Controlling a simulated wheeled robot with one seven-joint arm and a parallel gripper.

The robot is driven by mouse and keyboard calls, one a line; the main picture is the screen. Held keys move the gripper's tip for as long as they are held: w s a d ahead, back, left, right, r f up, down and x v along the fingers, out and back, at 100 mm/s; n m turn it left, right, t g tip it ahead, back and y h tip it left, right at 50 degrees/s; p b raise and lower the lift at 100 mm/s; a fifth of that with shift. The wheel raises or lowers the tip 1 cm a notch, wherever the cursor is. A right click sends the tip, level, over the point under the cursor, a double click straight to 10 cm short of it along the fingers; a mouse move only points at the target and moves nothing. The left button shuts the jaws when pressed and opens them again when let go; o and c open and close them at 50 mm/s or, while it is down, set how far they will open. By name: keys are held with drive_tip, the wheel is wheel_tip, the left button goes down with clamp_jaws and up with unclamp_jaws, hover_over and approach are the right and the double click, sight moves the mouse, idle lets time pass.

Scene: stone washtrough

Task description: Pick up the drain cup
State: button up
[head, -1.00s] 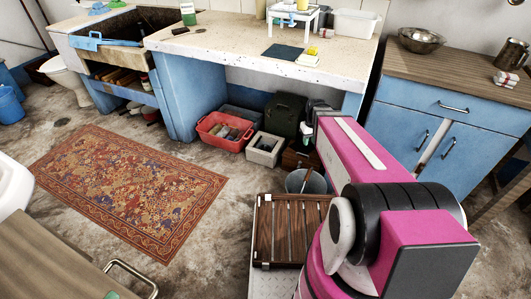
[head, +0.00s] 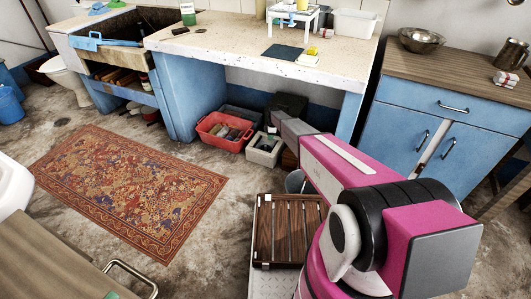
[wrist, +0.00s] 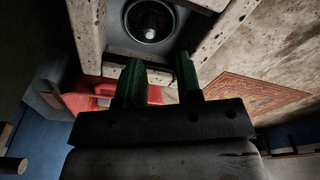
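In the wrist view a round dark cup (wrist: 150,20) with a pale rim and a light knob in its middle sits inside a pale square block at the top; I take it to be the drain cup. My gripper (wrist: 159,78) shows below it, two green-padded fingers apart with nothing between them. The fingertips point toward the block, short of the cup in the picture. In the head view the pale block (head: 263,151) stands on the floor under the counter; the cup in it is not clear there. My gripper is mostly hidden behind my arm in that view.
A red crate (head: 223,131) with items stands left of the block and also shows in the wrist view (wrist: 92,92). The stone counter (head: 230,35) overhangs this space. A dark box (head: 288,103) is behind. A slatted wooden piece (head: 290,228) lies in front. A patterned rug (head: 125,185) lies left.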

drive_tip(key=shift+n, duration=0.4)
drive_tip(key=a+f, duration=0.1)
drive_tip(key=f, duration=0.3)
drive_tip(key=w+a+f, duration=0.1)
drive_tip(key=f, duration=0.3)
drive_tip(key=a+f, duration=0.1)
drive_tip(key=f, duration=0.3)
drive_tip(key=shift+w+f, duration=0.3)
clamp_jaws()
